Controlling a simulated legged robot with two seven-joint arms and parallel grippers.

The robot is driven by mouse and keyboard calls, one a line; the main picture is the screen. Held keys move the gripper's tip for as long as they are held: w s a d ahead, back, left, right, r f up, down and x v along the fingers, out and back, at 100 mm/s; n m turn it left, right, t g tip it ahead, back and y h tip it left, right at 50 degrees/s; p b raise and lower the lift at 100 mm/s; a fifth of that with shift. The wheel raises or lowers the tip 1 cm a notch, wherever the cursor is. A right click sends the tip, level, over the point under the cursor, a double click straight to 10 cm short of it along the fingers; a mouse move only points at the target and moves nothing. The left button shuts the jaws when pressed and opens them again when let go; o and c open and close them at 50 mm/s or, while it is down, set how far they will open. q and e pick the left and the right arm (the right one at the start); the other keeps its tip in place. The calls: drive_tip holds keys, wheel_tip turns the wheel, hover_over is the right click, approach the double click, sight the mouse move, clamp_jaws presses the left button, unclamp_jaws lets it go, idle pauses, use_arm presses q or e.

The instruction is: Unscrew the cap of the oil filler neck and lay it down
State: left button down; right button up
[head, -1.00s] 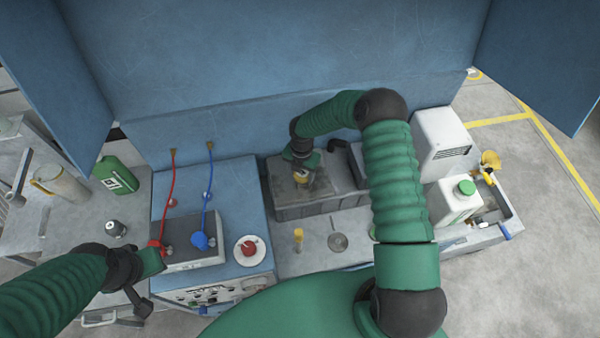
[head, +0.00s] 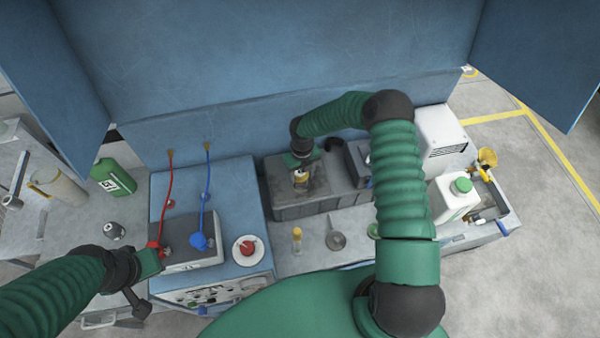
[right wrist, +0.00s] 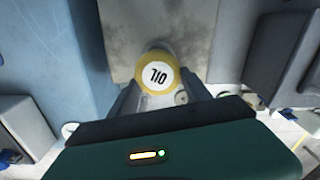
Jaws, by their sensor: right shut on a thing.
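The oil filler cap (right wrist: 157,75) is a round yellow-rimmed disc with a white face and black lettering, seen face-on in the right wrist view. It shows small and yellowish in the head view (head: 301,176), over the grey box-shaped unit (head: 302,209). My right gripper (head: 300,170) comes down from above and is shut on the cap; its two dark fingers flank it in the right wrist view (right wrist: 158,90). The filler neck is mostly hidden under the cap, and I cannot tell whether they still touch. My left gripper (head: 148,282) is at the lower left, its jaws unclear.
Red and blue hoses run down to a grey box (head: 187,255). A white saucer (head: 239,256) holds a red item. A yellow-topped small item (head: 297,238) and a grey funnel-like piece (head: 336,239) lie in front. A white jug (head: 452,205) with green cap stands right.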

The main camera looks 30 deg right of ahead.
drive_tip(key=shift+s+d+f, duration=0.1)
drive_tip(key=shift+s+f, duration=0.25)
drive_tip(key=shift+s, duration=0.1)
drive_tip(key=n, duration=0.3)
drive_tip(key=shift+d, duration=0.15)
drive_tip(key=shift+s+n, duration=0.15)
drive_tip(key=shift+n, duration=0.55)
drive_tip(key=shift+p, duration=0.35)
drive_tip(key=shift+w+d+n, duration=0.25)
drive_tip(key=shift+w+n, duration=0.05)
drive_tip(key=shift+n, duration=0.1)
drive_tip(key=o, duration=1.8)
drive_tip(key=shift+w+r, duration=0.2)
drive_tip(key=shift+w, duration=0.05)
drive_tip(key=shift+c, duration=0.2)
